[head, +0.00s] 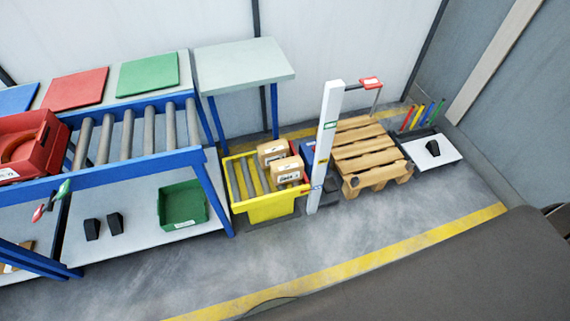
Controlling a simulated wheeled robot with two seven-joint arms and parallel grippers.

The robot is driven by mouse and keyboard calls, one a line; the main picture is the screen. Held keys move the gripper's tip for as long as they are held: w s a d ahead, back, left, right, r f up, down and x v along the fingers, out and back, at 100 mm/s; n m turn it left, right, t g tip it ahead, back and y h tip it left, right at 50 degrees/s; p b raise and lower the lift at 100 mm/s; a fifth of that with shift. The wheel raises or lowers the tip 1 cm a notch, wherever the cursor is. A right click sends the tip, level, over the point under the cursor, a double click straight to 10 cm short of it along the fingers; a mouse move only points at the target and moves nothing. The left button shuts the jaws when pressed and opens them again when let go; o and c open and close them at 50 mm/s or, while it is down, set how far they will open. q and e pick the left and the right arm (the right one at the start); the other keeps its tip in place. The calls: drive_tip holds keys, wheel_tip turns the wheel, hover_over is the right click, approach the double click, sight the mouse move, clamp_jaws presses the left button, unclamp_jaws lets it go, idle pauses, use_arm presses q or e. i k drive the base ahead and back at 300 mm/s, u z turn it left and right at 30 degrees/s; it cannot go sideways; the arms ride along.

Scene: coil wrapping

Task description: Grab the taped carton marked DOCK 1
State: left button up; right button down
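Two brown taped cartons sit in or on a yellow bin at the middle of the head view. The rear carton (272,152) stands just behind the front carton (288,170). Both carry white labels; the front one has dark print, but the dock number is too small to read for sure. The yellow bin (262,210) stands low on the floor, with grey rollers or bars showing at its left. Neither of my grippers is in view.
A white post (326,140) rises close to the bin's right side, before a wooden pallet (365,155). A blue-framed roller conveyor (140,165) with a red bin (30,145) stands left. A grey-topped table (243,66) stands behind. Floor in front is clear.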

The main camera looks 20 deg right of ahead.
sight(279, 148)
drive_tip(key=z, duration=3.7)
drive_tip(key=k, duration=1.9)
drive_tip(key=u, duration=1.2)
